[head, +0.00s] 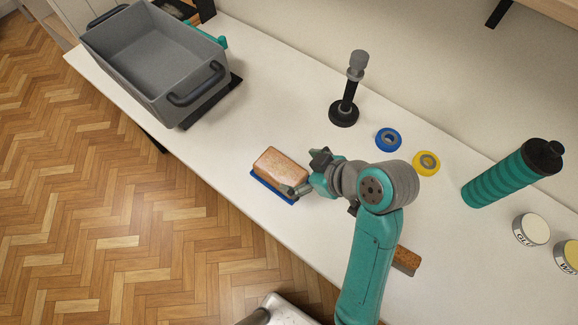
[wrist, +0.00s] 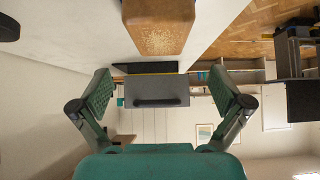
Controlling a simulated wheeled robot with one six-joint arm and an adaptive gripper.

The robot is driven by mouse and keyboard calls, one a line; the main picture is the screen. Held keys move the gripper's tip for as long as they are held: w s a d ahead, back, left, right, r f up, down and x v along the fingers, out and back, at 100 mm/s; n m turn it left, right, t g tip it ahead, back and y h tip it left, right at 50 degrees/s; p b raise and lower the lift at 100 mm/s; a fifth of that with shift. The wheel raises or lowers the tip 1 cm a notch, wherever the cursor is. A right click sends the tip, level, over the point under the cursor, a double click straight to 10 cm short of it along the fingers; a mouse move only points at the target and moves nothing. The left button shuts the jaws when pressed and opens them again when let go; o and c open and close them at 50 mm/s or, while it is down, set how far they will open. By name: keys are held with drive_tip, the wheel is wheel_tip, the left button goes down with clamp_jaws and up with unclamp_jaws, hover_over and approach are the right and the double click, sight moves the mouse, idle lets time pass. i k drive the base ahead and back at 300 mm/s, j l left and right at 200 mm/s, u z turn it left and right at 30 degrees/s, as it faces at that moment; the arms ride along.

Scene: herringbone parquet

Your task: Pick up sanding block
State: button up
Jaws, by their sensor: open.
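The sanding block (head: 281,166), a brown block with a speckled tan face, lies on the white bench near its front edge. A blue layer (head: 272,188) shows beneath it; I cannot tell whether this is part of the block or a mat. My gripper (head: 303,174) is open just right of the block, with its fingers pointing towards it. In the wrist view the block (wrist: 158,28) shows at the top centre, beyond the open fingers, and nothing is held between them.
A grey bin (head: 133,60) with dark handles stands back left. A black stand (head: 347,100), blue ring (head: 388,140), yellow ring (head: 426,163), teal bottle (head: 505,180) and cans (head: 531,230) stand to the right. Another brown piece (head: 407,261) is partly hidden by my arm.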

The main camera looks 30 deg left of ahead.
sight(405, 261)
drive_tip(key=k, duration=1)
